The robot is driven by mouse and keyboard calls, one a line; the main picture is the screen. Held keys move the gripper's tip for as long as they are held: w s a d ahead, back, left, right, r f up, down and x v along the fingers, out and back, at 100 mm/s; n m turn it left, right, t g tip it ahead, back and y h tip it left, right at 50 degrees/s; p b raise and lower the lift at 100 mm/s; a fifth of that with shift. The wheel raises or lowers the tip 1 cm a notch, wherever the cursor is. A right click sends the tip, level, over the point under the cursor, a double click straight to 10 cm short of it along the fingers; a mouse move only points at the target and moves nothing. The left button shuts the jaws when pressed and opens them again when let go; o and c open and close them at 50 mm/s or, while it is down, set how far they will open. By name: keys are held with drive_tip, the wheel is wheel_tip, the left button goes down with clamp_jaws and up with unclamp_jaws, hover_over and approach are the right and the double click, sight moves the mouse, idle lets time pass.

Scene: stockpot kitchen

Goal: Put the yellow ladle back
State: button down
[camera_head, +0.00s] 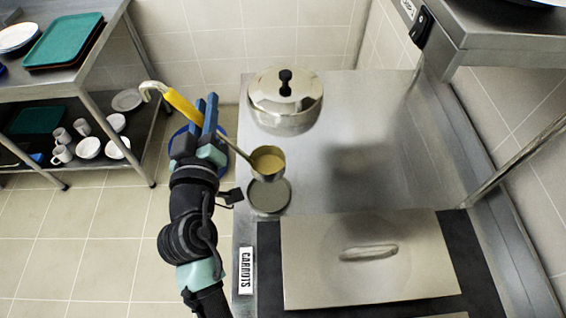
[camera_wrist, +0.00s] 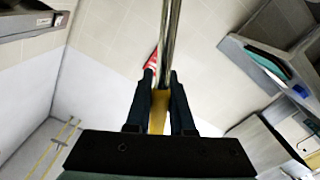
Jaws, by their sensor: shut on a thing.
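The yellow ladle (camera_head: 183,107) has a yellow grip, a pale hooked end at upper left and a metal bowl (camera_head: 268,163) at lower right. My gripper (camera_head: 208,112) is shut on the ladle's handle, and its blue fingers stand on either side of it. In the wrist view the yellow grip (camera_wrist: 158,110) shows between my fingers, with the metal shaft (camera_wrist: 170,40) beyond. The bowl looks filled with something tan. It appears above a round grey dish (camera_head: 269,195) on the steel counter; I cannot tell if they touch.
A lidded stockpot (camera_head: 285,105) stands at the back of the counter (camera_head: 350,120). A steel lid (camera_head: 365,260) with a handle lies in front, beside a "CARROTS" label (camera_head: 246,270). A shelf (camera_head: 500,50) overhangs at right. A rack (camera_head: 140,150) with trays and cups stands at left.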

wheel_tip(320, 180, down, 10)
drive_tip(key=b, duration=0.3)
drive_tip(key=shift+s+a, duration=0.15)
drive_tip(key=shift+a, duration=0.05)
drive_tip(key=shift+b, duration=0.4)
drive_tip(key=c, duration=0.8)
unclamp_jaws()
drive_tip(key=s+b, duration=0.3)
drive_tip(key=s, duration=0.9)
drive_tip(key=shift+r, duration=0.1)
